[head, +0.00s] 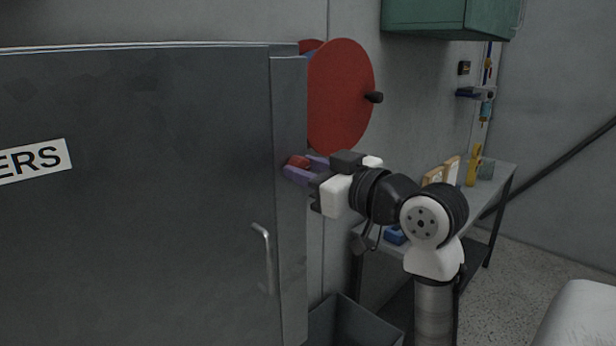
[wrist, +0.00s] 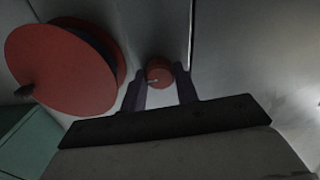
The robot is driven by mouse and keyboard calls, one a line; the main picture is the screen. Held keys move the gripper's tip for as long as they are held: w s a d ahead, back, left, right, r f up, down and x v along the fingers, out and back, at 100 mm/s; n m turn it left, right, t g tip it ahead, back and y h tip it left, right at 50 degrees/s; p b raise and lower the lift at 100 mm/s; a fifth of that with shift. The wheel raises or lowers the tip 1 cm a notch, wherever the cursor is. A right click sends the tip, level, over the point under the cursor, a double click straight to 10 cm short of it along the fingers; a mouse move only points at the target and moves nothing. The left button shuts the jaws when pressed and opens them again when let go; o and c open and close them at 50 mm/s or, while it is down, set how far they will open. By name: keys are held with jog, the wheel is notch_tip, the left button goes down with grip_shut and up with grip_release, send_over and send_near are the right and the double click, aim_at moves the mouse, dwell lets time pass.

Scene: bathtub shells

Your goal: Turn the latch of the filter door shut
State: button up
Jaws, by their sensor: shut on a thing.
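The grey metal door (head: 150,200) fills the left of the head view. Its white label is cut off and shows "ERS". A silver bar handle (head: 265,258) is near its right edge. A small red knob, apparently the latch (head: 298,161), is at the cabinet's right side; it also shows in the wrist view (wrist: 159,71). My gripper (head: 299,170) has purple fingers shut on the red knob, one on each side in the wrist view (wrist: 159,86). The fingers hide part of the knob, and its turn angle is hard to tell.
A large red reel (head: 340,95) with a black crank knob (head: 374,97) is on the wall just above my gripper. A green cabinet (head: 440,17) hangs at the upper right. A workbench (head: 500,180) holds small items behind my arm. A dark open bin (head: 350,322) is below.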

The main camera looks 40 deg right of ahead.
jog(key=shift+f+n+b, duration=0.15)
jog(key=shift+n+b, duration=5.05)
jog(key=shift+n, duration=3)
jog(key=o, duration=1)
jog(key=s, duration=0.4)
jog(key=s+b, duration=0.1)
jog(key=s, duration=0.4)
jog(key=s+d+b, duration=0.1)
jog(key=s, duration=0.4)
